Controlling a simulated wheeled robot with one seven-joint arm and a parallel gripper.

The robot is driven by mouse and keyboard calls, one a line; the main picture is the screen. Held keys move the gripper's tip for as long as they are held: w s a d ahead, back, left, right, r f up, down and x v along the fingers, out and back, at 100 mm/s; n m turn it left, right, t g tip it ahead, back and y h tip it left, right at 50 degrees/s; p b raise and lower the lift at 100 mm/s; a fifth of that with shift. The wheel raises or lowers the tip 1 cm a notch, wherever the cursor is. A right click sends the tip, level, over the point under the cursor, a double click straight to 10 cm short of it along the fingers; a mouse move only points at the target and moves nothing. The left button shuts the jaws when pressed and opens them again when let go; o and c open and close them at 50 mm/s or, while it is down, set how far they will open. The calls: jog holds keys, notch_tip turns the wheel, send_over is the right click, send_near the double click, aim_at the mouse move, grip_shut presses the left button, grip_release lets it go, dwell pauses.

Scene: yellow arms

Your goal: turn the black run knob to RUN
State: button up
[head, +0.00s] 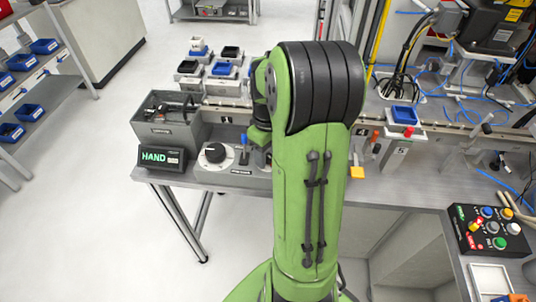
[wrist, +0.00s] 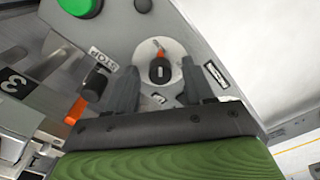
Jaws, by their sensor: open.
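The black run knob (wrist: 160,72) sits on a round white dial on a grey panel in the wrist view. An orange mark shows on the dial just above the knob in that view. My gripper (wrist: 158,68) is open, with one dark finger on each side of the knob; I cannot tell whether they touch it. In the head view the black knob (head: 215,152) and its white dial are on the grey control box at the front left of the bench. My green arm hides my fingers there. The dial's lettering is too small to read.
A small display (head: 162,157) reading HAND stands left of the knob. A grey bin (head: 170,133) is behind it. In the wrist view, a black-tipped control (wrist: 96,83) is close to the left finger, near a STOP label.

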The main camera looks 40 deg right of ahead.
grip_shut()
dwell(0.3)
jog(key=shift+m, duration=0.3)
jog(key=m+p, duration=0.1)
jog(key=m, duration=0.2)
jog(key=shift+r+m, duration=0.1)
jog(key=shift+m, duration=0.3)
jog(key=m+p, duration=0.1)
jog(key=m, duration=0.8)
jog(key=shift+m+p, duration=0.5)
jog(key=shift+m, duration=1.7)
